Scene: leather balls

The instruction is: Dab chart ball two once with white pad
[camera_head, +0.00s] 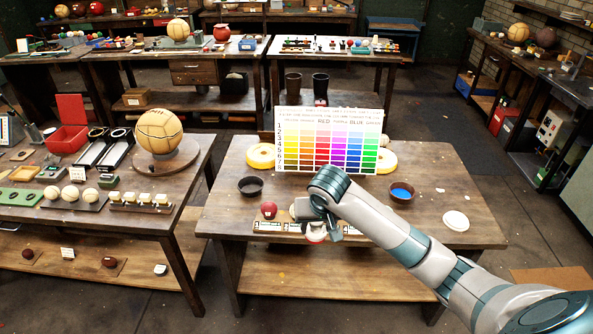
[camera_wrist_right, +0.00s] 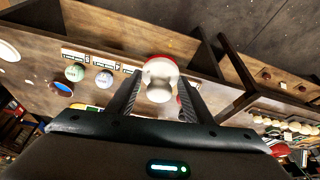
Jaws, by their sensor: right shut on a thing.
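My right gripper (camera_head: 318,214) is over the front of the middle table. In the right wrist view its fingers (camera_wrist_right: 160,98) are closed on a rounded white pad (camera_wrist_right: 159,82). A red edge (camera_wrist_right: 160,58) shows behind the pad; I cannot tell whether pad and red surface touch. In the head view white and red (camera_head: 316,237) show under the gripper. A red ball (camera_head: 269,209) sits left of the gripper by the labelled strip (camera_head: 266,227). A green ball (camera_wrist_right: 74,72) and a pale ball (camera_wrist_right: 104,77) sit along the strip in the wrist view. My left gripper is not in view.
A colour chart (camera_head: 330,140) stands behind my gripper. A dark bowl (camera_head: 250,186), a blue-filled bowl (camera_head: 401,193) and a white dish (camera_head: 456,220) are on the table. The left table holds a large tan ball (camera_head: 158,131) and a rack of white pads (camera_head: 140,205).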

